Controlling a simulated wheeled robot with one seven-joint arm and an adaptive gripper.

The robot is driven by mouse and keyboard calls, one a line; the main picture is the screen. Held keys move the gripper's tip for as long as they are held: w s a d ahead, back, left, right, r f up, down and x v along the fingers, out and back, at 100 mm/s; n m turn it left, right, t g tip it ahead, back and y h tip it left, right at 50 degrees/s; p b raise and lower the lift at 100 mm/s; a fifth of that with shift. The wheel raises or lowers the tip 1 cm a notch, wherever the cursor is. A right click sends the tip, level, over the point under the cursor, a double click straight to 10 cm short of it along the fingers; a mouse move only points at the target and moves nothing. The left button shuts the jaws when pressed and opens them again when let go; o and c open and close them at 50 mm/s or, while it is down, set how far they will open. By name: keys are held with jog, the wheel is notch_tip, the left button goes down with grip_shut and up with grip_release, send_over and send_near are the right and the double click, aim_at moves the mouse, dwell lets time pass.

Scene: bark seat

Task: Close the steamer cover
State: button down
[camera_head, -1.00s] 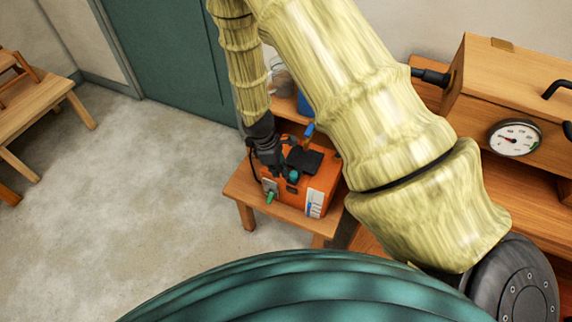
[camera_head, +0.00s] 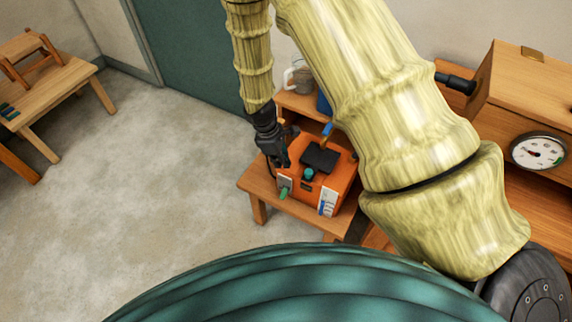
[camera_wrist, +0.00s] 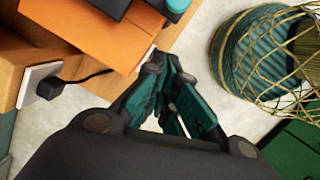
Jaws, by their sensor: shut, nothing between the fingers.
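The orange steamer (camera_head: 343,185) stands on a small wooden table, with a black cover plate (camera_head: 320,158) on its top. The plate looks raised or tilted, but I cannot tell its exact angle. A teal knob (camera_head: 308,174) sits in front of it. My gripper (camera_head: 280,162) is at the steamer's left side, shut and empty, apart from the cover. In the wrist view my gripper (camera_wrist: 170,76) has its teal finger pads together, beside the orange steamer (camera_wrist: 95,38). Only part of the black cover (camera_wrist: 112,7) shows at the top edge there.
A wooden chest with a round gauge (camera_head: 538,151) stands at the right. A glass jug (camera_head: 297,77) is on a shelf behind the steamer. The wrist view shows a teal basket with netting (camera_wrist: 255,55) on the floor.

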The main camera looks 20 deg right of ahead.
jog(key=v, duration=0.7)
jog(key=shift+r+b, duration=0.3)
jog(key=shift+a, duration=0.1)
jog(key=s+a+f+m+y, duration=0.2)
jog(key=s+f+m, duration=0.4)
jog(key=s+f, duration=0.9)
jog(key=s+d+f+m, duration=0.1)
jog(key=s+f+m, duration=0.1)
jog(key=s, duration=0.5)
jog(key=s+d+f+m+t, duration=0.1)
jog(key=s+f+m, duration=0.1)
jog(key=s, duration=0.6)
jog(key=shift+d+f+m+t, duration=0.2)
jog(key=shift+m+t, duration=0.1)
jog(key=shift+m, duration=0.3)
